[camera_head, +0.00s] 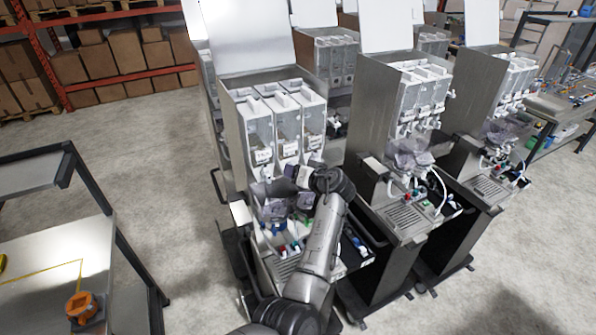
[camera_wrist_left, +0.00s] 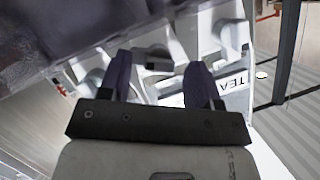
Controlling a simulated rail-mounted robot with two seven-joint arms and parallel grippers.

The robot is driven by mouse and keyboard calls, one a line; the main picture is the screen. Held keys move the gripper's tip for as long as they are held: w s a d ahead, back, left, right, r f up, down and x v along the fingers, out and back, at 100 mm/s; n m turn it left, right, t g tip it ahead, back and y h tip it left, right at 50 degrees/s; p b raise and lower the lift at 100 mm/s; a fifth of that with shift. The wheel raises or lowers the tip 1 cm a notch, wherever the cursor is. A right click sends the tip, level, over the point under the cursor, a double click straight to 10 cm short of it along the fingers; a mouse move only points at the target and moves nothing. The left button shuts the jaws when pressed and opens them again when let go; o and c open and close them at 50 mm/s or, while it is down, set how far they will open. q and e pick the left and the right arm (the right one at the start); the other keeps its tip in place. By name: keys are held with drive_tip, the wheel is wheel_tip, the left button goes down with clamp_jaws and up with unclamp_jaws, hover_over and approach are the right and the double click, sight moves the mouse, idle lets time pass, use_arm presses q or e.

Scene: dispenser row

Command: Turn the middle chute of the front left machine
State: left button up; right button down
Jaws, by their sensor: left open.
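The front left machine (camera_head: 230,125) is a grey metal cabinet with its lid (camera_head: 245,40) raised. Three clear-fronted canisters stand side by side in it, the middle one (camera_head: 287,130) between the other two. My left gripper (camera_head: 291,171) is in front of the lower ends of the canisters and hides the middle chute in the head view. In the left wrist view my left gripper (camera_wrist_left: 160,82) is open, its two dark fingers apart. A grey chute (camera_wrist_left: 152,60) shows between the fingers; I cannot tell whether they touch it. My right gripper is not in view.
Below the canisters are purple-tinted mixing bowls (camera_head: 274,212) and coloured fittings. A white panel with a "TEA" label (camera_wrist_left: 236,84) is close beside the right finger. A second machine (camera_head: 372,110) stands close on the right. Open floor (camera_head: 165,150) lies to the left.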

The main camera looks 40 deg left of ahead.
use_arm(q)
drive_tip(key=shift+c, duration=0.3)
drive_tip(key=shift+c, duration=0.8)
drive_tip(key=c, duration=0.7)
drive_tip(key=shift+s+a+n+t+h+b, duration=0.1)
drive_tip(key=shift+n+t+h+b, duration=0.3)
drive_tip(key=shift+n+t+b, duration=1.1)
drive_tip(key=shift+s+a+n+h+b, duration=0.1)
drive_tip(key=shift+n+h+b, duration=0.5)
drive_tip(key=shift+b, duration=1.95)
drive_tip(key=shift+r+n, duration=0.1)
drive_tip(key=shift+n, duration=0.2)
